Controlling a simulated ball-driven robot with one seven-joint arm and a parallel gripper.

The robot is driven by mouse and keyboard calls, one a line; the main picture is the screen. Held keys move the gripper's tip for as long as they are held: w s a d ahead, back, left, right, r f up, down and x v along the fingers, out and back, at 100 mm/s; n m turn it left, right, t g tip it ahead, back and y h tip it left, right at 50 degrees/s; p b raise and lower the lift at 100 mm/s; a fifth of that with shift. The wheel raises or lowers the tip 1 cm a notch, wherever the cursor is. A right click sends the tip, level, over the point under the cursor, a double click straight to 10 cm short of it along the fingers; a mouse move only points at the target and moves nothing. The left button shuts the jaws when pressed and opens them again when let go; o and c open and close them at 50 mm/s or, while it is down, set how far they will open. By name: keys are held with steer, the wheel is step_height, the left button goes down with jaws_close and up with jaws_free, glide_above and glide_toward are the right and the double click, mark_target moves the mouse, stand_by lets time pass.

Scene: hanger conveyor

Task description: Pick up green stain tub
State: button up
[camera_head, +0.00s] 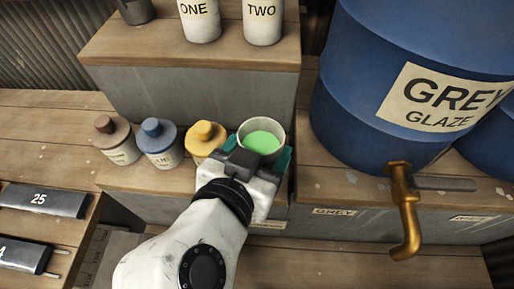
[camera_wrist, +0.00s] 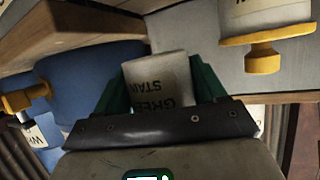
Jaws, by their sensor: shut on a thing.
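The green stain tub (camera_head: 262,138) is a pale open tub with green liquid inside, at the right end of the row on the lower step in the head view. In the wrist view its side (camera_wrist: 160,86) shows the words "GREEN STAIN" upside down. My gripper (camera_head: 262,158) has its green fingers on both sides of the tub and is shut on it. The tub looks upright in the head view. I cannot tell whether its base touches the step.
A yellow-capped bottle (camera_head: 205,138) stands close left of the tub, then blue (camera_head: 158,143) and brown (camera_head: 115,140) ones. A grey step (camera_head: 200,105) rises behind. A blue "GREY GLAZE" barrel (camera_head: 360,110) with a brass tap (camera_head: 403,205) stands right.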

steer(key=s+d+r, duration=0.1)
steer(key=s+r, duration=0.5)
steer(key=s, duration=0.4)
steer(key=shift+s+d+r+p, duration=0.15)
steer(key=shift+s+d+p, duration=0.25)
steer(key=shift+a, duration=0.1)
